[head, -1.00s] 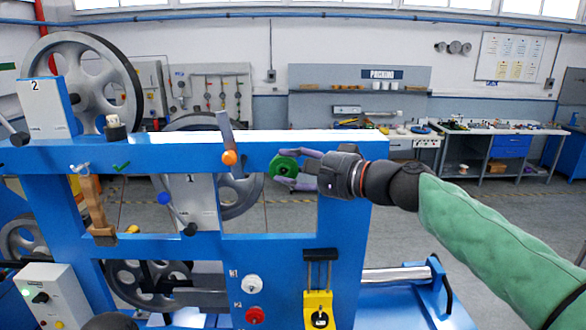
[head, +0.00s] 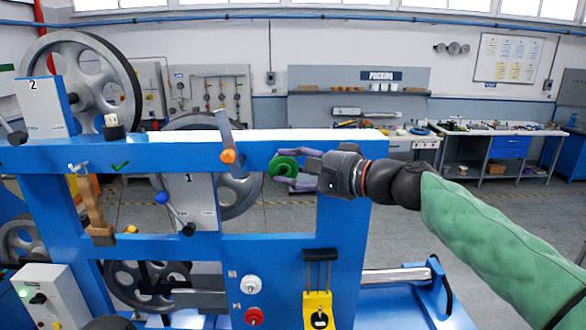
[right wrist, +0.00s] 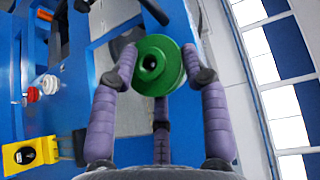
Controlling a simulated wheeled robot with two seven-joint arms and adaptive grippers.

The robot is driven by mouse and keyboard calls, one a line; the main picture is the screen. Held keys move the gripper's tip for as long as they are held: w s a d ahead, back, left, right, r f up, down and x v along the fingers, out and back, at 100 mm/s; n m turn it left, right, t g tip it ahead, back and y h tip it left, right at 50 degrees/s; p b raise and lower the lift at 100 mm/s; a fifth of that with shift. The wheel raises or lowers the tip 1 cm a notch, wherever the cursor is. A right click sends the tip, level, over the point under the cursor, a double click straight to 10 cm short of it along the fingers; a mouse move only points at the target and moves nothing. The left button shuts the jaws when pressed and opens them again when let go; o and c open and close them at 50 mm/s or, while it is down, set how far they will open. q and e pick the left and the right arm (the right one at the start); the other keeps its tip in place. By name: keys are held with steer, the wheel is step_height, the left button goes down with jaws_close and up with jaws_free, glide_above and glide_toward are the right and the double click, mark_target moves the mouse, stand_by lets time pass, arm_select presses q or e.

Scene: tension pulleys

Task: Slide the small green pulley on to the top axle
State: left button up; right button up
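The small green pulley (head: 283,167) is a round disc with a dark centre hole. My right gripper (head: 290,168) is shut on it, in front of the blue frame's top beam (head: 345,142) near its right end. In the right wrist view the pulley (right wrist: 157,64) sits between the purple fingertips of the gripper (right wrist: 159,80), its face and bore in sight. I cannot tell which part is the top axle. My left gripper does not show.
The lower frame carries a white knob (head: 252,284), a red knob (head: 254,316) and a yellow block (head: 318,312). Open floor lies behind the frame.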

steer(key=o, duration=0.5)
steer(key=v, duration=1.2)
